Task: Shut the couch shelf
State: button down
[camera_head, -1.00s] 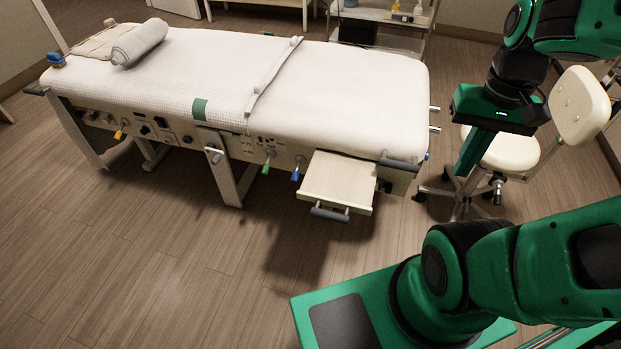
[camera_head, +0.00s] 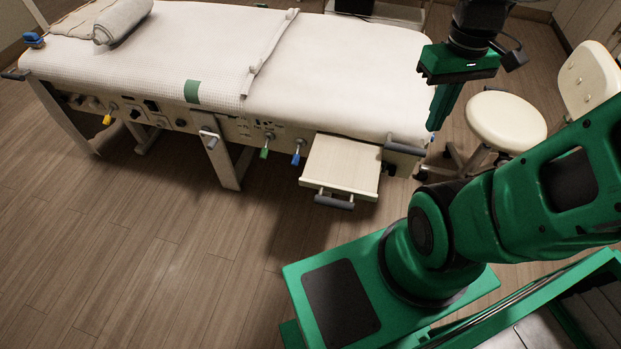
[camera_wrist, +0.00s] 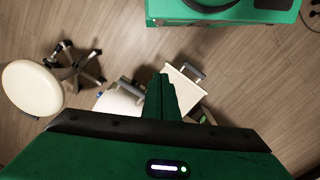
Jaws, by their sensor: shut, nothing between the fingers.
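The couch shelf (camera_head: 343,163) is a pale wooden pull-out board with a grey bar handle (camera_head: 334,201) on its front edge. It sticks out from under the right end of the white-covered couch (camera_head: 330,60). My gripper (camera_head: 436,124) is shut and empty, pointing down beside the couch's right end, to the right of the shelf and apart from it. In the wrist view the shelf (camera_wrist: 182,90) and its handle show beyond my gripper's fingers (camera_wrist: 160,92), which hide part of it.
A cream stool (camera_head: 506,121) with a backrest stands right of the couch. Several coloured levers, one of them blue (camera_head: 297,156), stick out along the couch's near side. A rolled towel (camera_head: 123,20) lies on its left end. The floor (camera_head: 150,260) in front is clear.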

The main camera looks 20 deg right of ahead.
jog(key=w+a+f+n, duration=0.2)
jog(key=w+f+n, duration=0.2)
jog(key=w+n, duration=0.4)
jog(key=n+g+y, duration=0.2)
jog(key=n+g, duration=0.1)
jog(key=n, duration=2)
send_over(312, 180)
jog(key=d, duration=0.1)
notch_tip(312, 180, down, 21)
jog(key=x, duration=0.5)
jog(key=w+x, duration=0.1)
jog(key=x, duration=0.2)
jog(key=shift+s+f, duration=0.15)
jog(key=shift+f, duration=0.3)
